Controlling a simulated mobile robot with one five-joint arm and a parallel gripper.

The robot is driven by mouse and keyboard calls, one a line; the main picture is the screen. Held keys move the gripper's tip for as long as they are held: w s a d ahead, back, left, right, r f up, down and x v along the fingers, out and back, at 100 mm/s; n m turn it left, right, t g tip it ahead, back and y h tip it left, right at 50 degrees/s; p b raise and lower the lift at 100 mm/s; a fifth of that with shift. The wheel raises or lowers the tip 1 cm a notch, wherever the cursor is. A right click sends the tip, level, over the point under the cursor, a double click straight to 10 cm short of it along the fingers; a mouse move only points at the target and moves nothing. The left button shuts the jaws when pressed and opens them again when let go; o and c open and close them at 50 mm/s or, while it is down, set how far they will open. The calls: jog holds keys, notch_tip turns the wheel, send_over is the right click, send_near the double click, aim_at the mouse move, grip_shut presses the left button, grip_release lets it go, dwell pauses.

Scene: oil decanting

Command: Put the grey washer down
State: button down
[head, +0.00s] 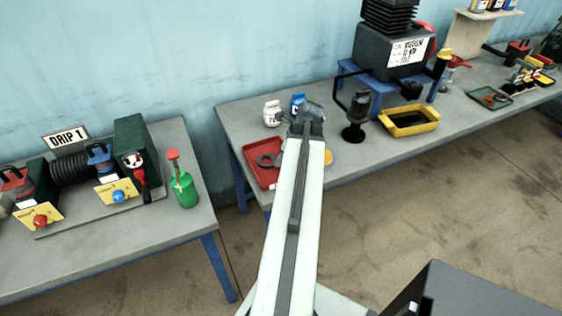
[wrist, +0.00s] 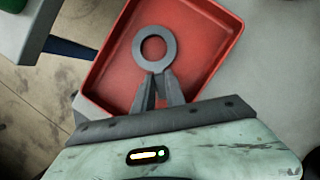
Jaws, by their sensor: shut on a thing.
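The grey washer (wrist: 137,49) is a flat ring, and my gripper (wrist: 158,78) is shut on its near edge in the wrist view. The washer is over the inside of a red tray (wrist: 205,58); I cannot tell whether it touches the tray floor. In the head view the washer (head: 262,164) shows over the red tray (head: 265,183) at the left end of the right-hand bench. My arm hides the tray's right part and most of my gripper there.
Behind the tray stand a white bottle (head: 271,114) and a blue bottle (head: 297,101). A dark lamp-like object (head: 356,115) and a yellow tray (head: 424,119) stand to the right. A gap of floor separates this bench from the left bench with a green can (head: 185,190).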

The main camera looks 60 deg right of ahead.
jog(key=shift+f+b, duration=0.25)
jog(key=shift+b, duration=0.05)
jog(key=c, duration=1.4)
grip_release()
jog(key=shift+r, duration=0.1)
jog(key=shift+r, duration=0.1)
jog(key=p+v, duration=1.1)
jog(key=v, duration=0.1)
jog(key=shift+r+p, duration=0.1)
jog(key=shift+p, duration=0.25)
